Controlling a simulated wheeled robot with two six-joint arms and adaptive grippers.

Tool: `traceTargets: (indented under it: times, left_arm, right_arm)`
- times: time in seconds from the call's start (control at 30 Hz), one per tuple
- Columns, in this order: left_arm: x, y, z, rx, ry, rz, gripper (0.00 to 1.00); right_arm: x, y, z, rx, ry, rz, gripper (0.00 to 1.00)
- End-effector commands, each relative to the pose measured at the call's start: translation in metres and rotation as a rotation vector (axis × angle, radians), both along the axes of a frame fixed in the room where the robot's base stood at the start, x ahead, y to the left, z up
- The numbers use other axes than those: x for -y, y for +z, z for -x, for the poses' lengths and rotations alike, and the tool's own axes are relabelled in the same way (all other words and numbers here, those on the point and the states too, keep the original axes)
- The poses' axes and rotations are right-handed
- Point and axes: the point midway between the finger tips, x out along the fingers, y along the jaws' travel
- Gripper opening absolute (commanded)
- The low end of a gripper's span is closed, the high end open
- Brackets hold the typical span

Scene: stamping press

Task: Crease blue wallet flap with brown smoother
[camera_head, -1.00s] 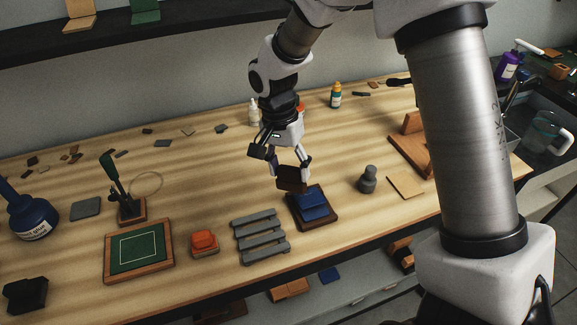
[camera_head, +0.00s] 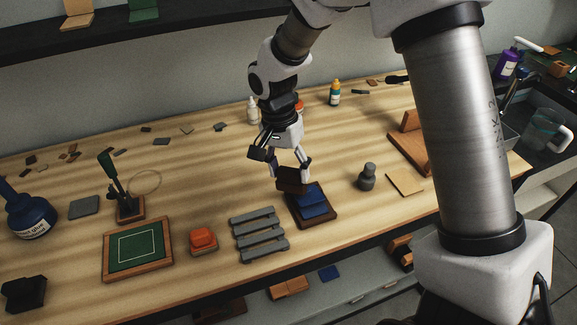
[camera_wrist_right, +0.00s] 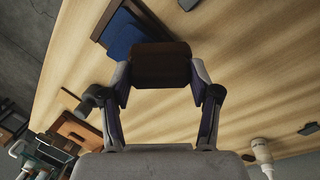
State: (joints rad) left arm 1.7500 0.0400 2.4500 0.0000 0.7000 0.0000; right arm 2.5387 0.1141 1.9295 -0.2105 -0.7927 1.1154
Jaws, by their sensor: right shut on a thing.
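The blue wallet (camera_head: 312,203) lies on a dark brown board (camera_head: 324,221) near the table's front edge. My right gripper (camera_head: 292,174) is shut on the brown smoother (camera_head: 294,183), a dark block at the far left edge of the board. In the right wrist view the smoother (camera_wrist_right: 161,65) sits between both fingertips and covers part of the wallet (camera_wrist_right: 124,34). I cannot tell whether the smoother touches the wallet or the board. My left gripper is not in view.
A grey slatted rack (camera_head: 259,234) stands left of the board. A grey round-topped weight (camera_head: 367,177) and a tan square (camera_head: 405,183) lie to the right. An orange block (camera_head: 203,241) and a green framed mat (camera_head: 138,249) are further left.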

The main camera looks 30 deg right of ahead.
Motion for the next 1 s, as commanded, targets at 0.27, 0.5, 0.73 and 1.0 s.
traceTargets:
  times: [0.27, 0.5, 0.73, 1.0]
  left_arm:
    - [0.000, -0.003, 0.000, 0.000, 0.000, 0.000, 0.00]
    - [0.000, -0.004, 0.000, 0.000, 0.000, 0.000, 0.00]
    - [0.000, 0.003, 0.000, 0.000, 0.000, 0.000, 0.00]
    - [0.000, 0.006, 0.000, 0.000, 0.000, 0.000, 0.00]
  right_arm:
    - [0.000, -0.006, 0.001, 0.000, 0.000, 0.000, 0.34]
    - [-0.001, -0.009, 0.002, 0.001, 0.000, 0.000, 0.34]
    - [0.015, -0.007, 0.006, 0.000, -0.002, -0.003, 0.34]
    - [0.033, -0.008, 0.010, 0.001, 0.000, -0.001, 0.34]
